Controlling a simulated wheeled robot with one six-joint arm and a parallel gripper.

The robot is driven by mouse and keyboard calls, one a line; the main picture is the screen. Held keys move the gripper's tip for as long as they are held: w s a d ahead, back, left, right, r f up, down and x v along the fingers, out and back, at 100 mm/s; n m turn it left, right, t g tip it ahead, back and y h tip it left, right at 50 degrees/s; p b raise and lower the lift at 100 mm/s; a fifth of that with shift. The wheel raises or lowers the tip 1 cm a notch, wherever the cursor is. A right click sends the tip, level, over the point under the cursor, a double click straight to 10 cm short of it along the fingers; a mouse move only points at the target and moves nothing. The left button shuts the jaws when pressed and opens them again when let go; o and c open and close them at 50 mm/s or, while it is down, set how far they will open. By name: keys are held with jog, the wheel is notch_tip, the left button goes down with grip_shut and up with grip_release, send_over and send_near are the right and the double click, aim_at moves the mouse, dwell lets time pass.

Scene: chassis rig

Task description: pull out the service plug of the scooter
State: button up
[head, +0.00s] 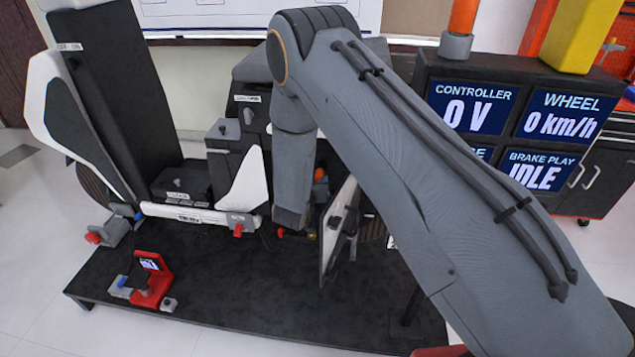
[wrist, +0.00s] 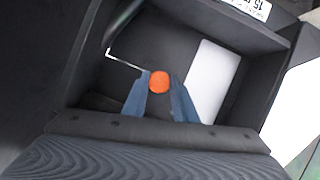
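The scooter (head: 235,193), dark with white panels, stands on a dark platform in the head view. In the wrist view a round orange plug (wrist: 159,82), seemingly the service plug, sits inside a dark recessed bay (wrist: 140,50). My gripper (wrist: 160,84) has its two blue-grey fingers on either side of the plug, with no clear gap between the tips and its sides. It looks shut on the plug.
A thin metal hook-like piece (wrist: 124,58) is just left of the fingers, and a pale flat panel (wrist: 214,78) is to their right. Bay walls surround the fingers closely. In the head view a small red stand with a display (head: 152,278) is at front left; screens (head: 472,107) stand at right.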

jog(key=shift+s, duration=0.15)
jog(key=shift+s+a+f+p, duration=0.15)
jog(key=shift+s+p, duration=0.2)
jog(key=shift+s, duration=0.4)
jog(key=shift+s+a+p, duration=0.2)
jog(key=shift+s+p, duration=0.1)
jog(key=shift+s, duration=0.5)
jog(key=shift+s+a+f+p, duration=0.15)
jog(key=shift+s+p, duration=0.2)
jog(key=shift+s, duration=0.4)
jog(key=shift+s, duration=0.1)
jog(key=shift+s+a+f+p, duration=0.15)
jog(key=shift+s+p, duration=0.15)
jog(key=shift+s, duration=0.5)
jog(key=shift+s+a+p, duration=0.15)
jog(key=shift+s+p, duration=0.1)
jog(key=shift+s, duration=0.5)
jog(key=shift+s+a+f+p, duration=0.15)
jog(key=shift+s+p, duration=0.15)
jog(key=shift+s, duration=0.5)
